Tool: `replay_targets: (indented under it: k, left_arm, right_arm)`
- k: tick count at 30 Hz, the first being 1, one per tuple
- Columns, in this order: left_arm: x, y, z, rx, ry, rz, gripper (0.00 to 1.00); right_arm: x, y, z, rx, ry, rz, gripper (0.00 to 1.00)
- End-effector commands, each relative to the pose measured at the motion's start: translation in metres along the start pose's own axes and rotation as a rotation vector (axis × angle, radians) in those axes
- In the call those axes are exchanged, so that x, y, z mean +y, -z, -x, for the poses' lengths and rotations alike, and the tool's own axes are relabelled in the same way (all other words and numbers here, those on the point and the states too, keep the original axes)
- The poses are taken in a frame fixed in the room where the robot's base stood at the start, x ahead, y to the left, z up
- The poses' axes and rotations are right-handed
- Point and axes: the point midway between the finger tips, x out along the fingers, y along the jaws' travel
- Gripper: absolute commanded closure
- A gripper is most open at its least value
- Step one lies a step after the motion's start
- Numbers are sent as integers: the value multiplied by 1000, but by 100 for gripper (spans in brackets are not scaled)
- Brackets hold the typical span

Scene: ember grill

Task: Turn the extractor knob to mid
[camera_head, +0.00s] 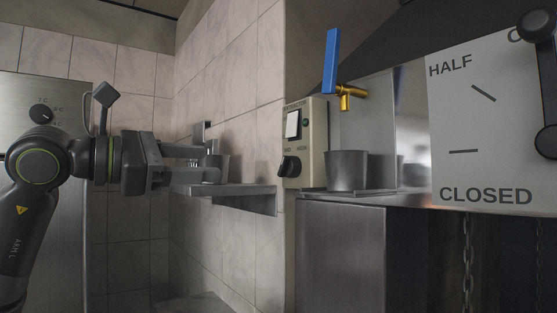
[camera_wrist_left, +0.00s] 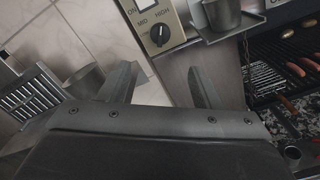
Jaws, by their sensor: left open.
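The extractor panel (camera_head: 305,148) is a cream box on the wall corner in the head view, with a white switch at its top and a black extractor knob (camera_head: 289,166) low on its front. In the left wrist view the knob (camera_wrist_left: 157,35) sits on the panel near the MID and HIGH labels; its exact pointer setting is too small to tell. My left gripper (camera_head: 208,165) is open and empty, pointing right toward the panel and apart from the knob. In the wrist view its fingers (camera_wrist_left: 162,82) stand below the knob with a gap.
A metal cup (camera_head: 348,170) stands on a small tray right of the panel, under a brass tap with a blue handle (camera_head: 331,62). A wall ledge (camera_head: 245,192) lies near my left fingers. The grill (camera_wrist_left: 285,50) with sausages is at the right of the wrist view.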

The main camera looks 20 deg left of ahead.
Motion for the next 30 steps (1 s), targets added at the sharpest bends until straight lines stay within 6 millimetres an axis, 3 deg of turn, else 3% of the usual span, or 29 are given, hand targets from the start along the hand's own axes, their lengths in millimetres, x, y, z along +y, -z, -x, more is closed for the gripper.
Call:
replay_targets:
  k: [5,15,30]
  left_arm:
    - [1,-4,-28,-3,6,3,42]
    - [1,-4,-79,-3,6,5,42]
    - [0,-2,-141,-2,3,4,42]
  right_arm:
    - [-11,-13,18,-23,15,-9,64]
    - [-1,7,41,2,6,-2,64]
    - [4,7,70,-1,4,-2,64]
